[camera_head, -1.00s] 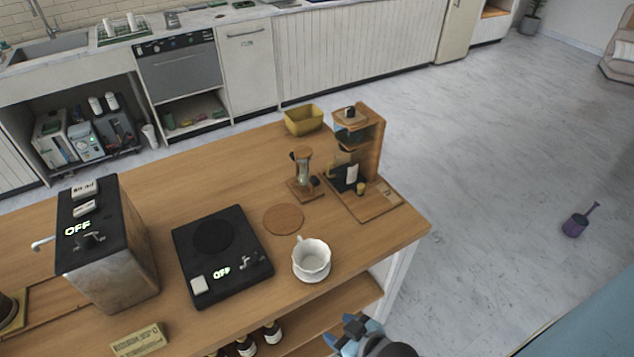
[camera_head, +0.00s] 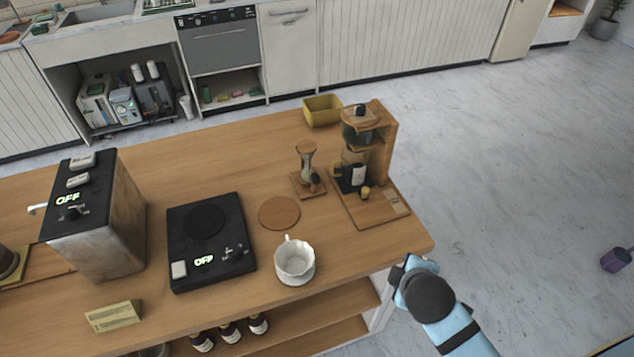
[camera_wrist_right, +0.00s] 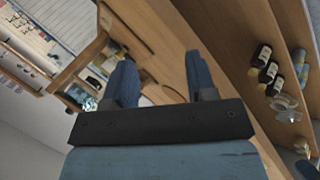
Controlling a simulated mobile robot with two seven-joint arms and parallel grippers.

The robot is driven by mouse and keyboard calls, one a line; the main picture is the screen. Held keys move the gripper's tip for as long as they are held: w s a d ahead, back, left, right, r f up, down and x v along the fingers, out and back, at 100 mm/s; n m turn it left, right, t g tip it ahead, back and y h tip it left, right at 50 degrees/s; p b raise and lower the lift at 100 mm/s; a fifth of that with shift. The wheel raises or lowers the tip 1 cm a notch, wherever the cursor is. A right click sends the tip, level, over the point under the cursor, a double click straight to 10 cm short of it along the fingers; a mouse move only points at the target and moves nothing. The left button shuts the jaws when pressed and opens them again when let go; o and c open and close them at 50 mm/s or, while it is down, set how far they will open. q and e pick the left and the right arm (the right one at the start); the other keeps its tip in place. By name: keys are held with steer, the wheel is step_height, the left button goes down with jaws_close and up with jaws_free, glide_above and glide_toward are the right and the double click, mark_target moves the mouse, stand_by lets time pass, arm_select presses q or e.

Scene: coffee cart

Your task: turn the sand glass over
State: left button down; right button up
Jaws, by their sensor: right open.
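The sand glass (camera_head: 306,160) stands upright in a small wooden stand (camera_head: 309,186) on the wooden cart top, left of the wooden coffee dripper stand. It has a wooden top cap and a clear waisted glass body. My right gripper (camera_head: 402,268) is at the cart's front right corner, well short of the sand glass and touching nothing that I can see. In the right wrist view its two blue fingers (camera_wrist_right: 162,85) are spread apart with nothing between them. My left gripper is not in view.
The dripper stand (camera_head: 385,150) is close to the right of the sand glass. A yellow bin (camera_head: 322,112) sits behind. Bottles (camera_head: 230,333) stand on the lower shelf.

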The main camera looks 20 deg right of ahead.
steer(key=w+n+t+h, duration=0.2)
steer(key=w+n+t, duration=0.1)
steer(key=w+n, duration=0.45)
steer(key=n+t+y, duration=0.5)
steer(key=n+t, duration=0.3)
steer(key=n, duration=2)
glide_toward(317, 181)
steer(key=s, duration=0.2)
steer(key=s+d, duration=0.1)
steer(key=s, duration=0.1)
steer(key=shift+s+d+r, duration=0.15)
steer(key=shift+s+r, duration=0.05)
steer(key=shift+w+a+f+n+y, duration=0.15)
steer(key=shift+a+n+y, duration=0.2)
steer(key=shift+n, duration=0.3)
steer(key=shift+w+n, duration=0.25)
steer(key=shift+n, duration=0.05)
steer(key=w, duration=1.2)
steer(key=shift+a, duration=0.25)
steer(key=shift+w, duration=0.65)
steer(key=shift+c, duration=0.5)
